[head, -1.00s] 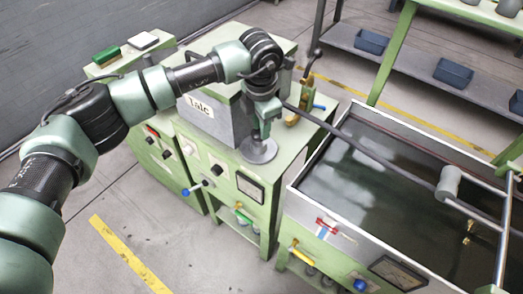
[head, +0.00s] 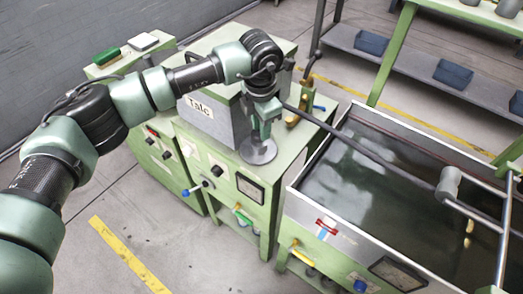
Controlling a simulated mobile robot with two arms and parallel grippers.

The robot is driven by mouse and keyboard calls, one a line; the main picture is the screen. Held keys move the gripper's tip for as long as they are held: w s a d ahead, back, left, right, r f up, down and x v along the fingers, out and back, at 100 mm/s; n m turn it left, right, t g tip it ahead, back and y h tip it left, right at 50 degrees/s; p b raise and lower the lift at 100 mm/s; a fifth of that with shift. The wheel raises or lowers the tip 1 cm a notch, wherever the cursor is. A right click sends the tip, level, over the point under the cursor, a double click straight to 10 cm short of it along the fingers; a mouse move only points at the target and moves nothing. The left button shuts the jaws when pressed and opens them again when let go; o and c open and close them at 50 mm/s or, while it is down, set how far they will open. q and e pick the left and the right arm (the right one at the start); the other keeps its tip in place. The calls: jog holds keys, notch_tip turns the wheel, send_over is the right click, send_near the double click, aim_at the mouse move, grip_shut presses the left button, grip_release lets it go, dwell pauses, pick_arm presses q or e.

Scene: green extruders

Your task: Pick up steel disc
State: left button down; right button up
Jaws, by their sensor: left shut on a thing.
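The steel disc (head: 258,152) is a round grey plate at the front edge of the green extruder's top, in front of the grey box labelled "Talc". My left gripper (head: 262,135) points down at the disc from above and is shut on it. The wrist hides part of the gripper and the disc's back. I cannot tell whether the disc touches the green top. My right gripper is not in view.
The grey "Talc" box (head: 213,117) stands right behind the disc. A water trough (head: 335,230) with a long dark rod (head: 385,165) lies to the right. Shelves with blue bins (head: 453,73) are at the back right. Grey floor is clear at the front left.

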pick_arm(q)
jog(key=shift+g, duration=0.5)
jog(key=s+f, duration=0.2)
jog(key=f, duration=0.1)
jog(key=s+f, duration=0.1)
jog(key=f, duration=0.1)
jog(key=shift+s+d, duration=0.1)
jog(key=shift+d, duration=0.2)
jog(key=shift+w+d+r+b, duration=0.1)
jog(key=shift+w+r+b, duration=0.15)
jog(key=shift+r, duration=0.25)
notch_tip(320, 180, up, 6)
jog(key=w+d+b, duration=0.1)
jog(key=b, duration=0.1)
notch_tip(320, 180, up, 13)
jog(key=b, duration=0.2)
send_over(263, 159)
jog(key=w, duration=0.2)
jog(key=shift+s+d+f, duration=0.15)
jog(key=shift+s+d, duration=0.05)
jog(key=shift+c, duration=2.2)
grip_release()
